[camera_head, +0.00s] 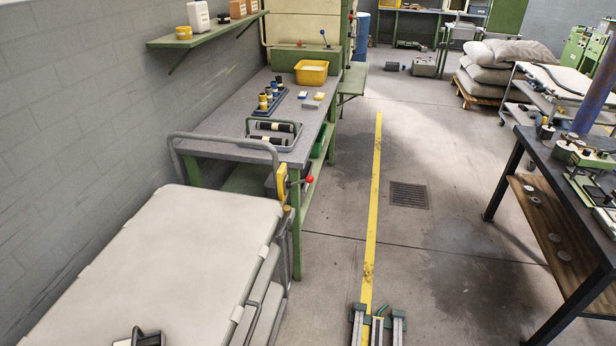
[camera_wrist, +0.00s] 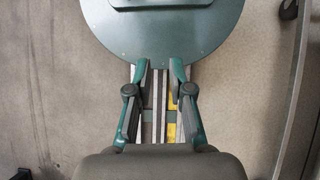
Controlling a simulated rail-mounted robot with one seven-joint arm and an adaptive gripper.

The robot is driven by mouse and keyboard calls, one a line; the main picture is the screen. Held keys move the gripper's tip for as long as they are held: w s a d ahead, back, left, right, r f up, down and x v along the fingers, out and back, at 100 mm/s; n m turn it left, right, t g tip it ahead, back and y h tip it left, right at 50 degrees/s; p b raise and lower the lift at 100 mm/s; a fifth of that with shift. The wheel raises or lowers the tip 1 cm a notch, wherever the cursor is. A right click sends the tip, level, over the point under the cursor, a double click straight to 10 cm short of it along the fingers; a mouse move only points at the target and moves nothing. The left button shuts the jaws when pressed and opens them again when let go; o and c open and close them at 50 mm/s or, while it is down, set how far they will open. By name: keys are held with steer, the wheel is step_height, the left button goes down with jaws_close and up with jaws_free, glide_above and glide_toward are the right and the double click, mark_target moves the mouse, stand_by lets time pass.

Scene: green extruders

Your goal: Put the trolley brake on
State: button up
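A trolley (camera_head: 190,240) with a pale top and a grey tube handle (camera_head: 222,139) stands at the lower left in the head view. A yellow block (camera_head: 282,184) sits at its far right corner, with a short lever ending in a red knob (camera_head: 309,179) pointing right. This looks like the brake lever; its setting cannot be told. My gripper (camera_wrist: 160,68) shows in the wrist view with its two fingers apart and nothing between them. It is over my own base and rails, away from the trolley. I cannot make out the gripper in the head view.
A grey workbench (camera_head: 222,123) with a yellow bin (camera_head: 311,72) stands just beyond the trolley, along the wall. A dark table (camera_head: 565,150) stands at the right. Another trolley (camera_head: 563,82) and stacked sacks (camera_head: 500,68) are farther back. The floor around the yellow line (camera_head: 373,200) is clear.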

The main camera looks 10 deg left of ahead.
steer(key=shift+n+t+h, duration=0.6)
steer(key=shift+t+h, duration=0.1)
steer(key=shift+h, duration=0.2)
steer(key=w, duration=1.2)
steer(key=shift+w+a+f, duration=0.15)
steer(key=shift+a+f, duration=0.1)
steer(key=shift+f, duration=0.15)
jaws_close()
steer(key=w+a+r+t+h, duration=0.15)
steer(key=w+a+r, duration=0.25)
steer(key=w, duration=0.6)
steer(key=w+a+r+n+t+h, duration=0.1)
steer(key=w+a+r+t, duration=0.2)
steer(key=w, duration=0.7)
steer(key=w+a+r+h, duration=0.1)
steer(key=w+a+r, duration=0.3)
steer(key=w, duration=0.7)
steer(key=w+a+r+t, duration=0.2)
steer(key=w+a+r, duration=0.6)
steer(key=w+r, duration=0.1)
steer(key=w+a+r+t, duration=0.2)
steer(key=w+a+r, duration=0.2)
steer(key=a+r, duration=0.4)
steer(key=w+a+r+t+h+p, duration=0.1)
steer(key=w+a+r, duration=0.3)
steer(key=r, duration=1)
steer(key=w+a+r+t, duration=0.2)
steer(key=w+a+r, duration=0.3)
steer(key=a+r, duration=0.6)
steer(key=shift+a+t+h, duration=0.35)
